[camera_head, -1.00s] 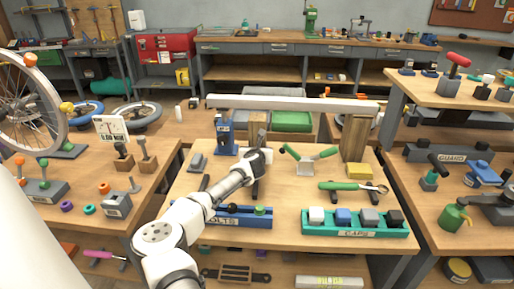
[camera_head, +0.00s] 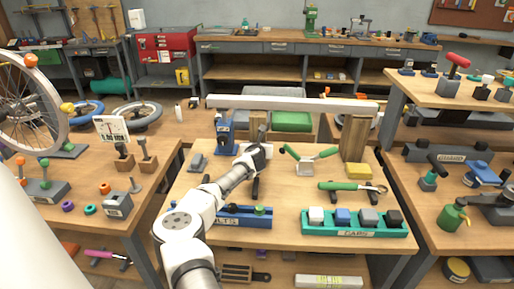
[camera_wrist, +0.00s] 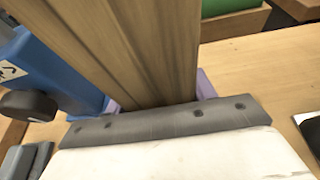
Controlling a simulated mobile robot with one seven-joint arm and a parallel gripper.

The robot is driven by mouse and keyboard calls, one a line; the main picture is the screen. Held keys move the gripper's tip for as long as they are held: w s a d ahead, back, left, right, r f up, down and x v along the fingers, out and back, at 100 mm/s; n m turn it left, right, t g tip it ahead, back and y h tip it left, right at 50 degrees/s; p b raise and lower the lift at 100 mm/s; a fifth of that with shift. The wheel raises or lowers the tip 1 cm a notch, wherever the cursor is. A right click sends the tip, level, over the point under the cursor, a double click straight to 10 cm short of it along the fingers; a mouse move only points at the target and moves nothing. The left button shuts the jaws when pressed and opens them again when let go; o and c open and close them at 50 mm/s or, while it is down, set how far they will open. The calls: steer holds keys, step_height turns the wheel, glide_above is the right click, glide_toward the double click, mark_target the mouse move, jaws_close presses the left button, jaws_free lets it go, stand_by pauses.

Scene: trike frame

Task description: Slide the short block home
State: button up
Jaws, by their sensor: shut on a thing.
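The short block (camera_head: 258,124) is a brown wooden piece under the pale beam (camera_head: 310,104), right of the blue jack (camera_head: 225,134). In the wrist view the block (camera_wrist: 145,50) fills the upper middle with its grain running lengthwise. My gripper (camera_head: 258,148) is shut on the block at the near side; pale purple parts show at both sides of it in the wrist view (camera_wrist: 160,95). A taller wooden block (camera_head: 354,138) stands under the beam's right part. Whether the short block's top touches the beam cannot be told.
The blue jack (camera_wrist: 55,65) stands close left of the block. A green-handled tool (camera_head: 308,160), a yellow block (camera_head: 358,170), green pliers (camera_head: 345,186), a blue tray (camera_head: 245,220) and a teal caps tray (camera_head: 360,229) are on the bench. The bench between block and taller block is partly clear.

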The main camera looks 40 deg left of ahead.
steer(key=shift+w+a+p, duration=0.2)
steer(key=shift+w+a, duration=0.15)
steer(key=shift+w, duration=0.25)
steer(key=shift+w+a+p, duration=0.2)
steer(key=shift+w+a, duration=0.15)
steer(key=shift+w, duration=0.2)
steer(key=shift+w+a, duration=0.1)
steer(key=shift+w, duration=0.1)
steer(key=shift+p, duration=0.55)
stand_by(0.3)
steer(key=o, duration=1.1)
steer(key=shift+o, duration=0.2)
steer(key=b+v, duration=0.1)
steer(key=v, duration=1.2)
steer(key=shift+s+b, duration=0.35)
steer(key=shift+b, duration=0.05)
steer(key=shift+r, duration=0.15)
